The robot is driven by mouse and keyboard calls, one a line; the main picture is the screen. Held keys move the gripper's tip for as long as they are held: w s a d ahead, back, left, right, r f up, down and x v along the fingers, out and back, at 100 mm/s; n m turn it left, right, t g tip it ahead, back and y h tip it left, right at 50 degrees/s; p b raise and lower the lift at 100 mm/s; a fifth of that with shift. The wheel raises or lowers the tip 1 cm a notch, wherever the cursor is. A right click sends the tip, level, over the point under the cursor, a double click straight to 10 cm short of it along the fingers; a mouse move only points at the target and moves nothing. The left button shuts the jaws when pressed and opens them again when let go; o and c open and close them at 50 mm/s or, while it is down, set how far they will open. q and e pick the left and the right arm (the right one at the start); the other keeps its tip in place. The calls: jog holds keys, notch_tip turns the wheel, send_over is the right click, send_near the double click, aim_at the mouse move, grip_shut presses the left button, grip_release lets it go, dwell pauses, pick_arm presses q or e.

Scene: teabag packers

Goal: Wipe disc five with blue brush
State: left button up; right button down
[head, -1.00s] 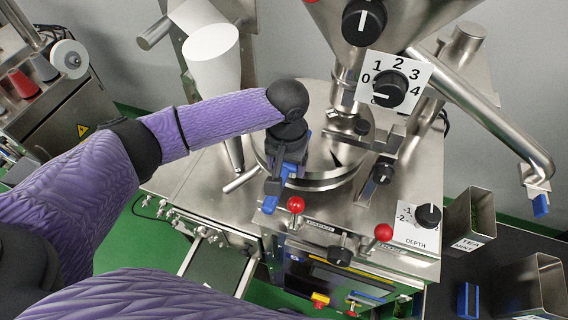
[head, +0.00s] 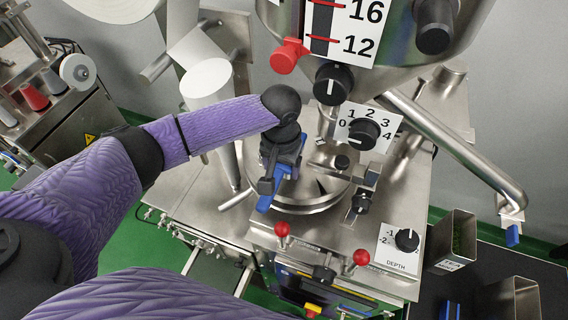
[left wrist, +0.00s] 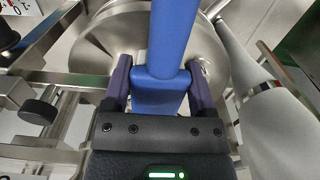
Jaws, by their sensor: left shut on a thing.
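The blue brush (head: 266,201) is in my left gripper (head: 282,168), which is shut on its handle. The left wrist view shows the blue handle (left wrist: 168,40) between the two dark fingers of the gripper (left wrist: 160,76). The round metal disc plate (head: 312,207) lies below and beside the gripper on the steel machine, and it also shows behind the handle in the left wrist view (left wrist: 103,47). The gripper and arm cover part of the plate. I cannot tell whether the bristles touch it, and no disc number is legible. My right gripper is out of view.
A dial with numbers (head: 362,134) and a steel hopper (head: 470,20) stand above and right of the plate. Two red-knobbed levers (head: 282,229) (head: 361,257) are at the machine's front. A white paper roll (head: 207,84) is behind my arm. Steel bins (head: 455,235) are at right.

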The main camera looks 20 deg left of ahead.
pick_arm(q)
jog(key=shift+r, duration=0.85)
jog(key=shift+s+r+p, duration=0.15)
jog(key=shift+r+p, duration=0.15)
jog(key=shift+r, duration=0.3)
jog(key=shift+f, duration=0.1)
